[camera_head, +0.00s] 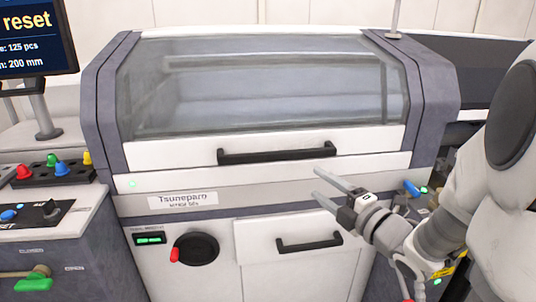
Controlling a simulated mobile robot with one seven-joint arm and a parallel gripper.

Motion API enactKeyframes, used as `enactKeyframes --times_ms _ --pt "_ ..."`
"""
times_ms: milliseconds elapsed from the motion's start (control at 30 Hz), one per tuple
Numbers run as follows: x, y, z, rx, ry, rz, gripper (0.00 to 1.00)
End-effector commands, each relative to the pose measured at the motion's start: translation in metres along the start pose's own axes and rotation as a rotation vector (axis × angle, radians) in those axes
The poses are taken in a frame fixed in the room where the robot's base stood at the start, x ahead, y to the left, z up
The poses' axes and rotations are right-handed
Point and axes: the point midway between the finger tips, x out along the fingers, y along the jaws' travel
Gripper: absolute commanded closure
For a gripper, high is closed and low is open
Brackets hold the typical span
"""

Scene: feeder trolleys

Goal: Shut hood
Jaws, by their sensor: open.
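The hood (265,85) is a wide clear window in a white frame on a grey and white machine. Its lower white edge rests against the machine's front, and no gap shows below it, so it looks down. A black bar handle (278,151) runs along the lower edge of the hood. My gripper (322,183) is in front of the machine, to the right of and below the handle. Its two fingers are apart and empty, pointing up and left. The gripper looks apart from the handle.
Below are a drawer with a black handle (309,243) and a black dial with a red grip (195,249). A button panel (48,212), coloured pegs on a block (53,171) and a screen (38,38) stand at left. A dark belt (470,65) lies at right.

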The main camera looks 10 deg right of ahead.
Motion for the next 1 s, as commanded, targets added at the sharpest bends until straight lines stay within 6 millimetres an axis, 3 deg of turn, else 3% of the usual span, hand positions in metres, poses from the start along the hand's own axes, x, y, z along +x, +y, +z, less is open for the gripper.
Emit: enactKeyframes --times_ms 700,1000 --pt "0.142 -0.001 -0.001 0.003 0.002 0.000 0.38" --pt "0.168 0.000 0.000 0.002 -0.001 -0.001 0.38"
